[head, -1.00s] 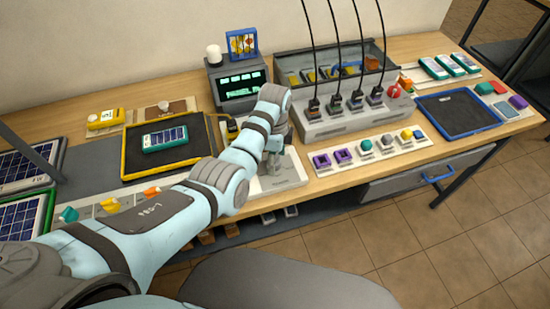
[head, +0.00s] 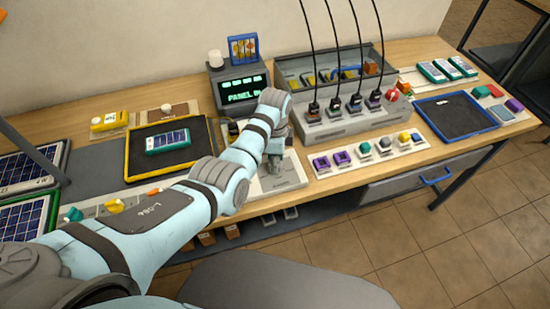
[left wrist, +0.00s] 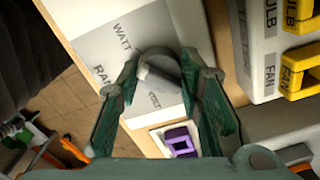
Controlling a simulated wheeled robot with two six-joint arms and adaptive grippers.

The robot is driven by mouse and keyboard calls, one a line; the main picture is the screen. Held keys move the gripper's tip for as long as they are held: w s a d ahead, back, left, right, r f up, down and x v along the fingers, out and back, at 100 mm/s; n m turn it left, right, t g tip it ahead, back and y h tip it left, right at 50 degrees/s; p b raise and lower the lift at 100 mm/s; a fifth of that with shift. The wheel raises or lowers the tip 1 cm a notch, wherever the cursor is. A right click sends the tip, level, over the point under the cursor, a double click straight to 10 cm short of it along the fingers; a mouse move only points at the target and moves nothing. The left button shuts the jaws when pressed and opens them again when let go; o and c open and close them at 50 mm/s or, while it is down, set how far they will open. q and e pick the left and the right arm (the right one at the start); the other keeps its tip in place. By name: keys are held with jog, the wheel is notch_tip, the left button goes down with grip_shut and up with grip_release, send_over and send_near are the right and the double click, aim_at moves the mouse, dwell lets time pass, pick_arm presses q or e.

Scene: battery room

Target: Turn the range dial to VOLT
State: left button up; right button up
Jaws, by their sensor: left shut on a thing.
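The range dial (left wrist: 158,72) is a round grey knob with a raised bar, on a pale plate (left wrist: 105,55) printed WATT, RANGE and VOLT in the left wrist view. My left gripper (left wrist: 161,68) has its two green fingers on either side of the knob and is shut on it. The VOLT label lies close to the knob, partly between the fingers; WATT is on the far side. I cannot tell exactly which mark the bar points at. In the head view the left gripper (head: 275,164) reaches down onto the plate (head: 265,187), and the dial is mostly hidden.
A display (head: 243,90) with green text stands behind the plate. A grey charger block (head: 340,123) with black cables is to the right, with a strip of coloured knobs (head: 370,152) in front. Purple sockets stand close to the gripper. A yellow-edged tray (head: 128,160) lies left.

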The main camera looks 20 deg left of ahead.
pick_arm(q)
jog(key=n+p, duration=0.1)
jog(key=n, duration=0.2)
jog(key=shift+s+n+p, duration=0.15)
jog(key=shift+n+p, duration=0.15)
jog(key=shift+p, duration=0.05)
jog(key=n, duration=0.2)
jog(key=shift+f+n+p, duration=0.1)
jog(key=shift+n+p, duration=0.2)
jog(key=shift+p, duration=0.1)
jog(key=n, duration=0.2)
jog(key=shift+n, duration=0.4)
jog(key=n, duration=1.3)
jog(key=shift+f, duration=0.1)
